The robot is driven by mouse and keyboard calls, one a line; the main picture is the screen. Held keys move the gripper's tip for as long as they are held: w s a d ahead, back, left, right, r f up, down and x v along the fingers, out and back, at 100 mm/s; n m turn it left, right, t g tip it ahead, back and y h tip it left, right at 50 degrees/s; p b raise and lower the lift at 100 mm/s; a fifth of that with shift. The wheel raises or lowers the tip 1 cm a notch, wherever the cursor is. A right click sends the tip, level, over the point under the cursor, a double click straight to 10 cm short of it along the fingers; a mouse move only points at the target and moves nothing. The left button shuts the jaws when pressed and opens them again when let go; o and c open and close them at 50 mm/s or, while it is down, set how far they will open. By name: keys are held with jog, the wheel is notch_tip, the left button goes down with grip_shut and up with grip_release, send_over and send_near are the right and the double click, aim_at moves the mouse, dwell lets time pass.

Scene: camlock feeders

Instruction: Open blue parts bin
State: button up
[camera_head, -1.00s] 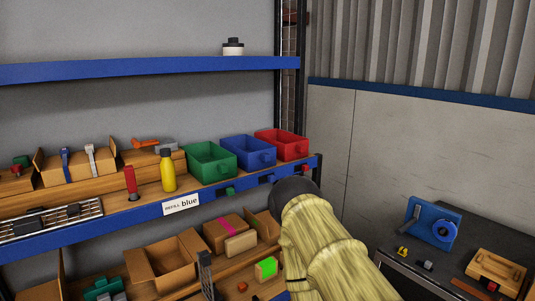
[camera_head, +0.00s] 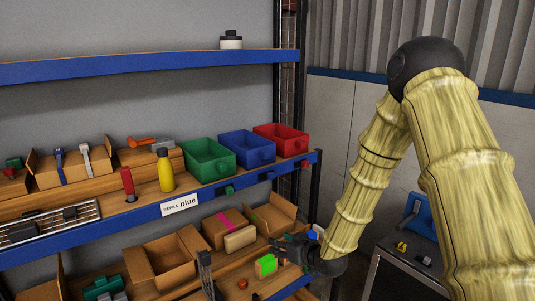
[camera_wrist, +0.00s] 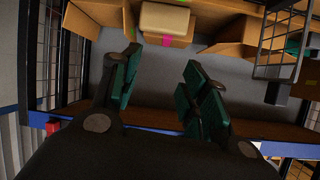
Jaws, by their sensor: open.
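The blue bin (camera_head: 247,150) stands on the middle shelf, between the green bin (camera_head: 208,161) and the red bin (camera_head: 281,140). The blue bin cannot be made out in the wrist view.
A label (camera_head: 180,205) reading "REFILL blue" is on the middle shelf's edge. A yellow bottle (camera_head: 166,172) stands left of the green bin. Cardboard boxes (camera_head: 160,262) and a bright green block (camera_head: 265,265) are on the lower shelf, close to my gripper.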

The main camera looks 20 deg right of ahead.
aim_at(268, 156)
jog(key=w+d+r+n+t+y, duration=0.1)
jog(key=w+r+t, duration=0.15)
jog(key=r, duration=0.55)
jog(key=w+d+r+t+y+p, duration=0.1)
jog(key=w+d+r, duration=0.15)
jog(key=r, duration=0.55)
jog(key=w+d+r+n+t, duration=0.1)
jog(key=w+r, duration=0.2)
jog(key=r, duration=0.5)
jog(key=p+x, duration=0.1)
jog(key=x, duration=0.4)
jog(key=p+x, duration=0.2)
jog(key=x, duration=0.3)
jog(key=shift+w+a, duration=0.2)
jog(key=shift+a, duration=0.15)
jog(key=shift+c, duration=0.2)
grip_shut()
